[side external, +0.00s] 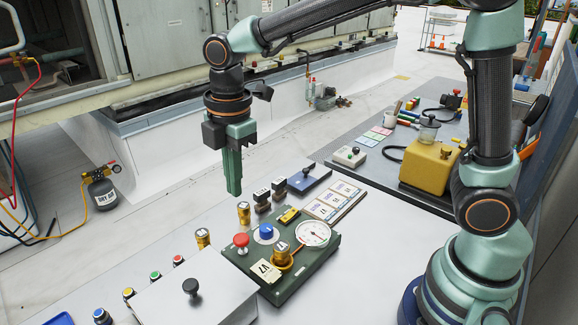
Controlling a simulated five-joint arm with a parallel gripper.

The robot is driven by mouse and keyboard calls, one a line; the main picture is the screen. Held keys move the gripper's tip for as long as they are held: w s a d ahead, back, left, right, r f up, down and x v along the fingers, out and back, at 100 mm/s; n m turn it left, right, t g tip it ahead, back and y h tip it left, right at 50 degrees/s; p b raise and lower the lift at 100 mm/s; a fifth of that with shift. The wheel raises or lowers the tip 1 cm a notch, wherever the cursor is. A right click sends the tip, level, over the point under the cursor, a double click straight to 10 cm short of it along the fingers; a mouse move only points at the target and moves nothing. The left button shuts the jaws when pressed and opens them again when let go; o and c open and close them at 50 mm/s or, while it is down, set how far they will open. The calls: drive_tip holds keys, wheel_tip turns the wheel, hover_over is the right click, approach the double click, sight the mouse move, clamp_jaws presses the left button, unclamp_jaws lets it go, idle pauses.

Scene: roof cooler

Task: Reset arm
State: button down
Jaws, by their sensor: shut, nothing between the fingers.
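My gripper (234,186) hangs from my arm near the middle of the side external view, pointing down. Its green fingers are shut together with nothing between them. It is in the air, above and to the left of the green panel (262,270) on the light worktop, apart from everything there. My arm reaches in from the right and bends down at the wrist.
The green panel carries a red knob (241,241), a blue knob (266,232) and a round gauge (314,233). Gold cylinders (203,238) stand nearby. A grey box (190,301) is at the front. A yellow device (430,168) stands on the dark mat.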

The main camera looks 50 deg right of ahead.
drive_tip(key=s+d+r+m+t, duration=0.2)
drive_tip(key=s+d+m, duration=0.2)
drive_tip(key=d+m, duration=0.3)
drive_tip(key=s+d+r+m+t, duration=0.2)
drive_tip(key=s+d+m, duration=0.3)
drive_tip(key=d+m, duration=0.3)
drive_tip(key=m+t, duration=0.1)
drive_tip(key=m, duration=0.2)
drive_tip(key=shift+s+r, duration=0.15)
drive_tip(key=shift+r, duration=0.05)
